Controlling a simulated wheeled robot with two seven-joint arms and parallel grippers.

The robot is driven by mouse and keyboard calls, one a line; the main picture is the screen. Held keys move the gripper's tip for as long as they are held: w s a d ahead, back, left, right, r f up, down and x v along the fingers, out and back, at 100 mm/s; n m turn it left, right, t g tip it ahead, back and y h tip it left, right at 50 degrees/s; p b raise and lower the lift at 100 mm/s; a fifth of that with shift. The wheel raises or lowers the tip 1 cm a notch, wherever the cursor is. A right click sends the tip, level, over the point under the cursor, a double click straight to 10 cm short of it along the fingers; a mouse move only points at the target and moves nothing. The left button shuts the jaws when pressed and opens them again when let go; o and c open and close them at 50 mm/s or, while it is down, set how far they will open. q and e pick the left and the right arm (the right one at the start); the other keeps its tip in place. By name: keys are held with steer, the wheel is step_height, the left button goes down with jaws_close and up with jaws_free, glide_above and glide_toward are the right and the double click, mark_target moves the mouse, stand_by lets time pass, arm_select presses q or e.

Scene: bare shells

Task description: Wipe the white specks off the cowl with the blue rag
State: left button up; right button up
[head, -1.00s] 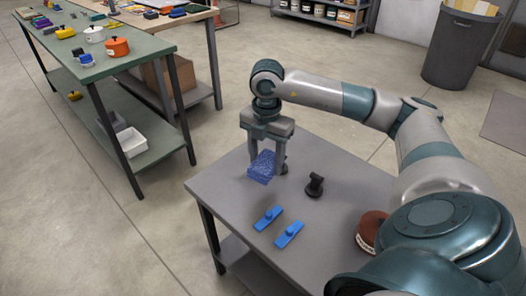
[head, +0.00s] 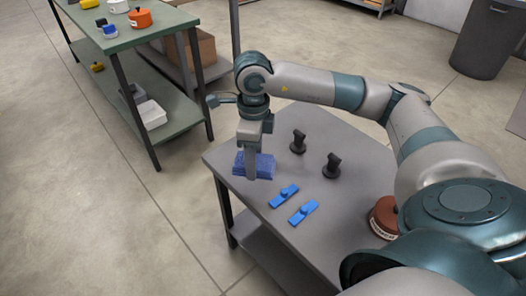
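The blue rag (head: 265,167) is a textured blue block of cloth at the far left corner of the grey table (head: 345,210). My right gripper (head: 251,172) points down with its fingers on the rag and appears shut on it. One finger covers the middle of the rag. I cannot tell whether the rag touches the tabletop. I see nothing I can name as the cowl, and no white specks. My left gripper is out of view.
Two black upright knobs (head: 298,142) (head: 332,165) and two blue handled bars (head: 284,196) (head: 303,212) stand on the table. A red-brown round container (head: 384,216) is partly hidden by my arm. A green bench (head: 160,22) stands back left.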

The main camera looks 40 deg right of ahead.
mark_target(237, 173)
steer(key=a+n, duration=0.2)
steer(key=n, duration=0.3)
steer(key=s+a+n, duration=0.1)
steer(key=a+n, duration=0.1)
steer(key=n, duration=0.2)
steer(key=a+n, duration=0.2)
steer(key=n, duration=0.3)
steer(key=shift+s+r+n, duration=0.2)
steer(key=shift+n, duration=0.1)
steer(key=a+n, duration=0.1)
steer(key=n, duration=0.3)
steer(key=s+a+n, duration=0.1)
steer(key=a+n, duration=0.1)
steer(key=n, duration=0.2)
steer(key=a+n, duration=0.1)
steer(key=n, duration=0.3)
steer(key=shift+s+a+r+n, duration=0.2)
steer(key=shift+s+a+n, duration=0.1)
steer(key=shift+n, duration=0.1)
